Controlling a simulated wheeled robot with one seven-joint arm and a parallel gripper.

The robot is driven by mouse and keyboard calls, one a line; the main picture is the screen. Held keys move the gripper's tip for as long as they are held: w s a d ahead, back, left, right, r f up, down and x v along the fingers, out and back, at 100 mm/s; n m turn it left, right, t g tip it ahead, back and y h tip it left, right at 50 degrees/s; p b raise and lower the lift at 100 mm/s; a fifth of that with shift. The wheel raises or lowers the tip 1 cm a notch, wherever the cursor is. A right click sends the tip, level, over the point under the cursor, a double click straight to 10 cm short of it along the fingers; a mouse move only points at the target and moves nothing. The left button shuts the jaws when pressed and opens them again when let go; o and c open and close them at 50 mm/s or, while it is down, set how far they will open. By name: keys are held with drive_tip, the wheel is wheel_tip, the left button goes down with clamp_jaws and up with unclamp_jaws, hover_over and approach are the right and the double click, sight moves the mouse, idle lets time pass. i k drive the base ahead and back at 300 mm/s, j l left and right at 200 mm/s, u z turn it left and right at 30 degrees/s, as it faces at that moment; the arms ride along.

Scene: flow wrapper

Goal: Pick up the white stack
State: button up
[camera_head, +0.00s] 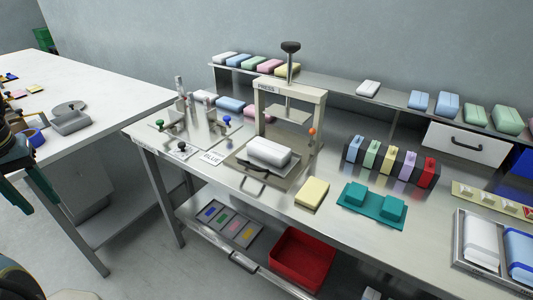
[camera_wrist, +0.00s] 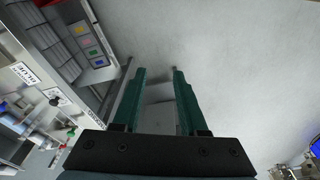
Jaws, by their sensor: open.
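A white stack (camera_head: 268,152) of block-like pieces lies on the plate (camera_head: 247,169) of the press (camera_head: 289,88), under its raised pressing head. Another white stack (camera_head: 481,241) lies in a metal tray at the right front of the bench. My gripper (camera_wrist: 160,72) shows in the wrist view with its two green fingers apart and nothing between them. It points at bare grey floor, away from both white stacks. Neither white stack can be made out in the wrist view.
A yellow block (camera_head: 312,193) and a teal fixture (camera_head: 372,205) stand right of the press. Knobbed fixtures (camera_head: 185,130) stand left of it. A back shelf (camera_head: 345,98) holds coloured packs. A red bin (camera_head: 301,259) sits below. A white table (camera_head: 80,90) stands left across clear floor.

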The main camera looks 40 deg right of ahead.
sight(275, 154)
drive_tip(key=l, duration=0.5)
drive_tip(key=k+l+u, duration=0.1)
drive_tip(key=l, duration=0.45)
drive_tip(key=k+l, duration=0.1)
drive_tip(key=l, duration=0.4)
